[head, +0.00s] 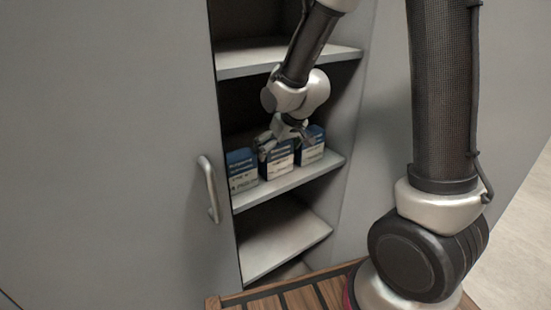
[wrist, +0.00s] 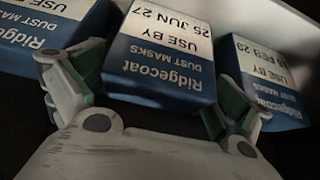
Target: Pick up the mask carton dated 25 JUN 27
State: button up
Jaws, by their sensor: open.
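Three blue-and-white Ridgecoat dust mask cartons stand in a row on a shelf. In the wrist view their print is upside down, and the middle carton (wrist: 160,62) reads USE BY 25 JUN 27. In the head view the middle carton (head: 277,162) is partly covered by my gripper (head: 284,141). My gripper also shows in the wrist view (wrist: 145,88), open, with one finger on each side of the middle carton. I cannot tell whether either finger touches it.
In the wrist view, a neighbouring carton (wrist: 45,30) is close by the left finger. Another carton (wrist: 268,80), dated in FEB 29, is close by the right finger. In the head view, a shelf board (head: 245,58) is above and an empty one (head: 285,243) below. A cabinet door with a handle (head: 209,190) is at left.

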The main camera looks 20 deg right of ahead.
jog(key=shift+x, duration=0.8)
jog(key=c, duration=0.9)
